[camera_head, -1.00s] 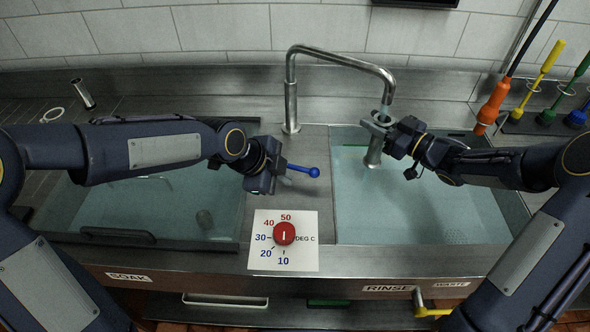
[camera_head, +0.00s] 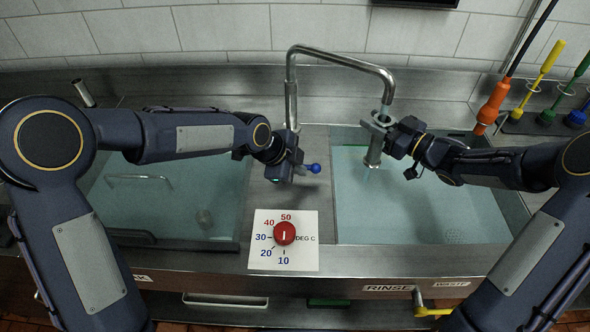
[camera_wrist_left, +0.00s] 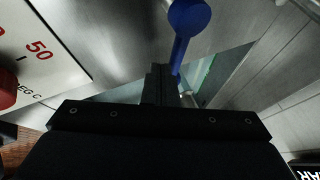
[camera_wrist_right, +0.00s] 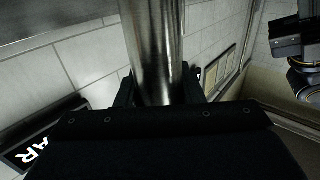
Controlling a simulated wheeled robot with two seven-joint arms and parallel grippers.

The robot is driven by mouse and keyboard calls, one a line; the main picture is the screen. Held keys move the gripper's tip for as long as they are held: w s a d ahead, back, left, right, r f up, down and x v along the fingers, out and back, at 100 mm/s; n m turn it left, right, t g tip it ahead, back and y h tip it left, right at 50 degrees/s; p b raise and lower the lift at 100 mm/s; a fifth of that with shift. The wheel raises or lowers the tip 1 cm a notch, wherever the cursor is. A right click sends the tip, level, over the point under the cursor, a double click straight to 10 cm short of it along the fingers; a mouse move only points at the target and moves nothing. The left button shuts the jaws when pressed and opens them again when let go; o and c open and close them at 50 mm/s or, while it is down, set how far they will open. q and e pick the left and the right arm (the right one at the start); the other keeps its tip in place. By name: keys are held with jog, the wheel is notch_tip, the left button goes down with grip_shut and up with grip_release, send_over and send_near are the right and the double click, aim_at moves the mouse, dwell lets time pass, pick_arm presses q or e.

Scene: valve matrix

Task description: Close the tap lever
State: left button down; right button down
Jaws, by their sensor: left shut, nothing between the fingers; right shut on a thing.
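The blue tap lever (camera_head: 314,168) has a ball end that points right, beside the base of the tap (camera_head: 291,95). My left gripper (camera_head: 297,166) is shut and empty at the lever, hiding most of its shaft in the head view. In the left wrist view the lever (camera_wrist_left: 187,25) stands just beyond my finger tips; whether they touch it I cannot tell. My right gripper (camera_head: 384,126) is shut on a metal cylinder (camera_head: 373,152) below the spout end, which also shows between the fingers in the right wrist view (camera_wrist_right: 153,45). A pale streak shows below the cylinder.
A red temperature dial (camera_head: 284,233) sits on a white plate in front of the lever. Basins with water lie left and right; the right one (camera_head: 420,215) is under the spout. Orange, yellow, green and blue handled tools stand at the right back.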

pick_arm(q)
jog(key=shift+w+d, duration=0.3)
jog(key=shift+w, duration=0.1)
pick_arm(e)
jog(key=shift+w, duration=0.1)
pick_arm(q)
jog(key=shift+s, duration=0.15)
jog(key=shift+s+r, duration=0.15)
jog(key=shift+s, duration=0.2)
jog(key=s, duration=0.3)
jog(key=shift+a+r, duration=0.15)
jog(key=shift+r, duration=0.15)
jog(key=s+d+v, duration=0.1)
jog(key=v, duration=0.8)
jog(key=shift+s+a+r, duration=0.25)
jog(key=shift+s+r, duration=0.1)
pick_arm(e)
jog(key=shift+d, duration=0.1)
pick_arm(q)
jog(key=shift+r+p, duration=0.4)
pick_arm(e)
jog(key=shift+v, duration=4)
